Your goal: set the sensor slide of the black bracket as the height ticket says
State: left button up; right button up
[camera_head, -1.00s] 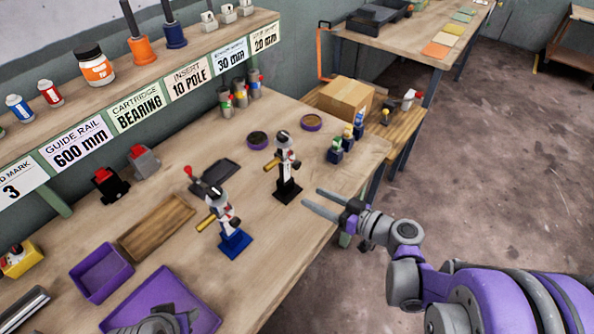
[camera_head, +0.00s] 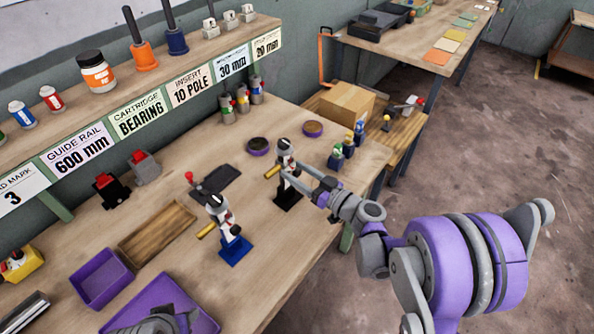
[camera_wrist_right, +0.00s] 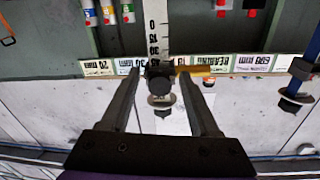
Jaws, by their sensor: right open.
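The black bracket stands upright on its black base (camera_head: 288,197) on the bench, with a white scaled post (camera_wrist_right: 152,35) and a yellow rod (camera_head: 272,172) at its side. My right gripper (camera_head: 291,171) is open at the upper part of this bracket. In the right wrist view its fingers (camera_wrist_right: 164,74) stand on either side of a dark round knob (camera_wrist_right: 158,85) in front of the post; I see no clear grip on it. The slide's scale reading is too small to tell. I cannot pick out the height ticket. My left gripper (camera_head: 165,320) shows only partly at the bottom edge.
A similar bracket with a blue base (camera_head: 235,250) stands to the left. Purple trays (camera_head: 101,277), a wooden tray (camera_head: 156,234) and small bottles (camera_head: 338,157) are nearby. A labelled shelf (camera_head: 140,114) runs along the back. The bench in front of the brackets is clear.

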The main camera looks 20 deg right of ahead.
jog(key=shift+w, duration=0.1)
grip_shut()
dwell(0.3)
pick_arm(q)
jog(key=f+b, duration=0.2)
jog(key=s+f+b, duration=0.1)
jog(key=f, duration=0.1)
jog(key=shift+b, duration=0.4)
jog(key=shift+w, duration=0.1)
pick_arm(e)
notch_tip(320, 180, down, 5)
jog(key=shift+r, duration=0.1)
grip_release()
